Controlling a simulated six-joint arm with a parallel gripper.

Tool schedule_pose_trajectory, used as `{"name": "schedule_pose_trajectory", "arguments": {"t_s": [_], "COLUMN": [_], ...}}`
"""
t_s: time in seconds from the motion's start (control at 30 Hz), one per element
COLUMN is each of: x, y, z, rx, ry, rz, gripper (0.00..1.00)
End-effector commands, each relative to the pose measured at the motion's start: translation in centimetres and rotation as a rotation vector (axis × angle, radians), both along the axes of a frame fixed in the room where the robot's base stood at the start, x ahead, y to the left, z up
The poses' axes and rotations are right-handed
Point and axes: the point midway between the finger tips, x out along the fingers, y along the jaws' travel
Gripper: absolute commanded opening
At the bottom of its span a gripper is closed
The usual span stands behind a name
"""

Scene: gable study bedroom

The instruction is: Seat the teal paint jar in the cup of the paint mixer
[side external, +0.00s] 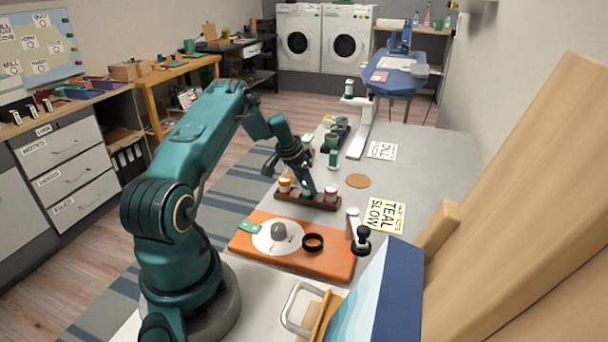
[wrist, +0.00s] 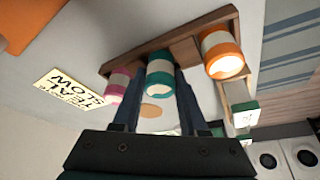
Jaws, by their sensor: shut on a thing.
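The teal paint jar (wrist: 160,72) with a white band sits in the middle of a brown wooden rack (side external: 318,204), between a pink jar (wrist: 118,84) and an orange jar (wrist: 222,52). My gripper (wrist: 158,88) is shut on the teal jar, one finger on each side; the jar still appears to be at the rack. In the side view my gripper (side external: 307,190) is down at the rack and hides most of this jar. The paint mixer (side external: 250,258) is an orange board with a white dial (side external: 277,237), a black ring-shaped cup (side external: 312,242) that looks empty, and a black-knobbed lever (side external: 361,240).
A note (side external: 386,215) reading "TEAL SLOW" lies right of the rack. A cork disc (side external: 358,181) and a green-banded jar (side external: 333,159) stand beyond it. A blue-edged panel (side external: 385,295) and a wooden post rise at the near right. The rack-to-mixer gap is narrow but clear.

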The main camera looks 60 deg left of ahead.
Motion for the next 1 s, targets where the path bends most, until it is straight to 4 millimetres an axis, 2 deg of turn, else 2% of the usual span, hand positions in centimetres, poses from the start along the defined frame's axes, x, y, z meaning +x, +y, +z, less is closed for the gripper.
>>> {"name": "schedule_pose_trajectory", "arguments": {"t_s": [0.17, 0.2, 0.27, 0.3, 0.67, 1.0], "x": [0.0, 0.0, 0.0, 0.0, -0.1, -1.4], "y": [0.0, 0.0, 0.0, 0.0, 0.0, -0.2], "z": [-0.4, -0.5, -0.4, -0.4, -0.1, 3.3], "rx": [0.0, 0.0, 0.0, 0.0, 0.0, 0.002], "ry": [0.0, 0.0, 0.0, 0.0, 0.0, -0.002], "rz": [-0.001, -0.001, -0.001, -0.001, 0.0, 0.002], "gripper": [0.0, 0.46, 0.69, 0.72, 0.72, 0.72]}}
